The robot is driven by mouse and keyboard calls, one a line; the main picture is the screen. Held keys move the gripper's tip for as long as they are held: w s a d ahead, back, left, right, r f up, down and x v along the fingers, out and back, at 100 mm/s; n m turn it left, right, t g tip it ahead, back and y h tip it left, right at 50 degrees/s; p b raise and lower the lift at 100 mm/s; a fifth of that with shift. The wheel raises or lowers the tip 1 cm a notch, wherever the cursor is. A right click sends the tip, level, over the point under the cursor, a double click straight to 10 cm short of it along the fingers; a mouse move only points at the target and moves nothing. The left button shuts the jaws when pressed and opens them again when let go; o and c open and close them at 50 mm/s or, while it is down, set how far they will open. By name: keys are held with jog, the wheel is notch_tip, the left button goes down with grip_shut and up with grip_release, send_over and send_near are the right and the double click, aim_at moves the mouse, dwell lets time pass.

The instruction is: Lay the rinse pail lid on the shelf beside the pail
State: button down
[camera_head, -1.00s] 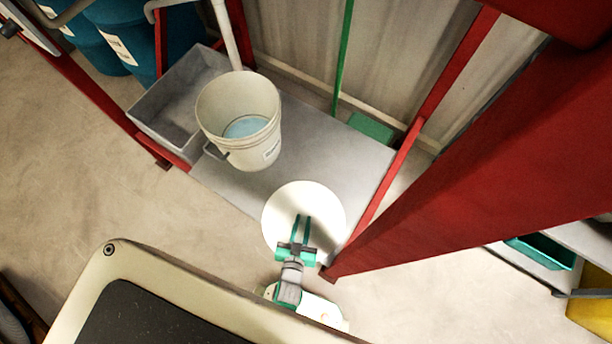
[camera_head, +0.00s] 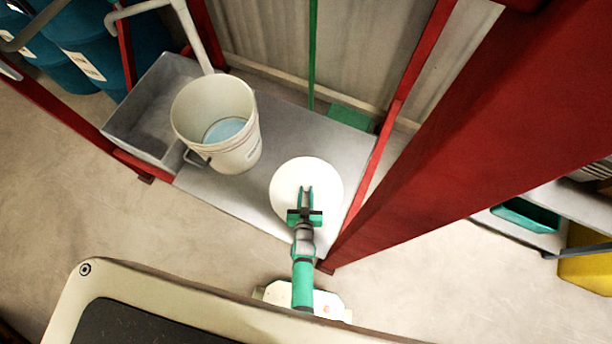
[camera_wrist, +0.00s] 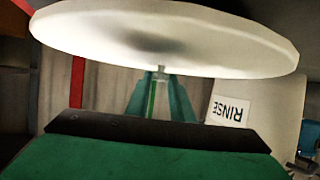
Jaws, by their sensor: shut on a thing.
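The rinse pail lid (camera_head: 322,175), a round white disc, is over the right part of the grey shelf (camera_head: 225,195), to the right of the pail and apart from it. My gripper (camera_head: 307,192) is shut on the lid near its middle. In the wrist view the lid (camera_wrist: 100,35) spans the top and the green fingers (camera_wrist: 161,76) meet its middle. I cannot tell whether the lid touches the shelf. The white rinse pail (camera_head: 240,155) stands upright and uncovered with bluish liquid inside; its RINSE label (camera_wrist: 228,110) is upside down in the wrist view.
A grey basin (camera_head: 125,125) is left of the pail, with a pipe (camera_head: 195,40) above. A red post (camera_head: 400,95) and a wide red beam (camera_head: 470,130) bound the shelf's right side. A green pole (camera_head: 313,60) stands behind. Bare shelf shows between pail and lid.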

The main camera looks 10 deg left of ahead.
aim_at(306, 194)
jog(key=shift+w+f, duration=0.15)
jog(key=shift+f, duration=1.45)
jog(key=c, duration=1.5)
grip_release()
jog(key=shift+f, duration=0.1)
jog(key=shift+c, duration=0.2)
jog(key=v, duration=1.2)
